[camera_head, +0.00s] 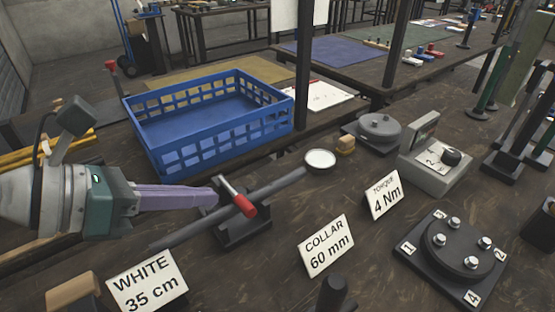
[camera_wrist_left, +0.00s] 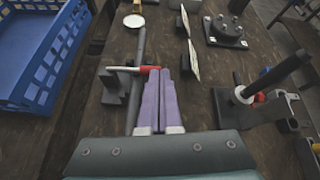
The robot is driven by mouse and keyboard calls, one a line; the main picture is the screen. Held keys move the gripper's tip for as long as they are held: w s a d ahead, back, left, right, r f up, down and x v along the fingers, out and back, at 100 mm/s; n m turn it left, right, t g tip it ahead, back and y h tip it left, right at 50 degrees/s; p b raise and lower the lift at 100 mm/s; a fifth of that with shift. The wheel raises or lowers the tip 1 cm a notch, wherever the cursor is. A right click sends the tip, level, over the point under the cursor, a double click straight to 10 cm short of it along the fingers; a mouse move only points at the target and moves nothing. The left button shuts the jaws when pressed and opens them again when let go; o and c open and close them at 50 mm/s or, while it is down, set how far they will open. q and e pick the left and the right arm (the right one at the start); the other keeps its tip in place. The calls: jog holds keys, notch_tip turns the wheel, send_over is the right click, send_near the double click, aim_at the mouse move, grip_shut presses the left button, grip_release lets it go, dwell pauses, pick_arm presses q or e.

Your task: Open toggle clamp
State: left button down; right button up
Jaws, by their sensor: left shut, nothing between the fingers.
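The toggle clamp (camera_head: 243,234) is a dark metal fixture on the bench with a red-gripped handle (camera_head: 240,199). The handle slants up to the left in the head view. A dark rod (camera_head: 275,187) runs through the clamp area. My left gripper (camera_head: 213,195) has long purple fingers, shut together and empty, with tips right beside the handle on its left. In the left wrist view the red handle (camera_wrist_left: 149,69) lies just left of the fingertips (camera_wrist_left: 168,71). I cannot tell whether they touch. The fingers hide part of the clamp. My right gripper is not in view.
A blue crate (camera_head: 210,120) stands behind the clamp. Signs for white (camera_head: 147,283), collar (camera_head: 326,247) and torque (camera_head: 384,195) stand around it. A bolted plate (camera_head: 455,250) sits at right.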

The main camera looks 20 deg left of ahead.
aim_at(235, 194)
pick_arm(q)
jog(key=shift+m+g+y, duration=0.5)
jog(key=shift+m+g, duration=0.3)
jog(key=shift+m, duration=0.1)
jog(key=w+f+b, duration=0.1)
jog(key=f, duration=0.2)
jog(key=w+d+f+b, duration=0.1)
jog(key=w+f, duration=0.1)
jog(key=f, duration=0.1)
jog(key=w+d+f+b, duration=0.1)
jog(key=w+f, duration=0.1)
jog(key=f, duration=0.1)
jog(key=shift+d+b, duration=0.2)
jog(key=shift+b, duration=0.15)
